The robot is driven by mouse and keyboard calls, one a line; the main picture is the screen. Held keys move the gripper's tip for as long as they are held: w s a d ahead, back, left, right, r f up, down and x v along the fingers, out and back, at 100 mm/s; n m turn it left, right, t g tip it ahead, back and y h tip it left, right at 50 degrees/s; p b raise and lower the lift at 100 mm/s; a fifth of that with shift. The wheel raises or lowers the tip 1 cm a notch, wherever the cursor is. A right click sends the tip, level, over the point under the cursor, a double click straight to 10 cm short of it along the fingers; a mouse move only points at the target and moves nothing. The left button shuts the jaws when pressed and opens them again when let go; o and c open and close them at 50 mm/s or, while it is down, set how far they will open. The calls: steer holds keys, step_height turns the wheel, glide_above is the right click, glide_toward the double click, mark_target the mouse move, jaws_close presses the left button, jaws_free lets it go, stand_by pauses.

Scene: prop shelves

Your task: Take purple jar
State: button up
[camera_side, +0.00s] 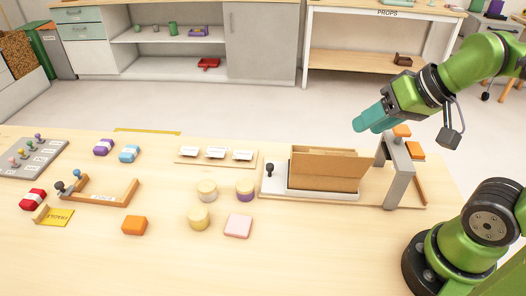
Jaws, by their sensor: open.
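The purple jar (245,194) stands upright on the table, with a pale wooden lid and a purple body. Two similar jars with pale lids stand near it: a greyish one (207,193) to its left and a yellowish one (199,222) in front and to the left. My gripper (366,123) has teal fingers and is in the air at the right, above and behind the wooden box. It is well apart from the purple jar and holds nothing that I can see. The gap between the fingers is hard to make out from here.
A pink block (238,226) and an orange block (134,225) lie in front. A card rack (216,164) stands behind. The front table is mostly clear.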

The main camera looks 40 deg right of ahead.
steer(key=shift+o, duration=1.2)
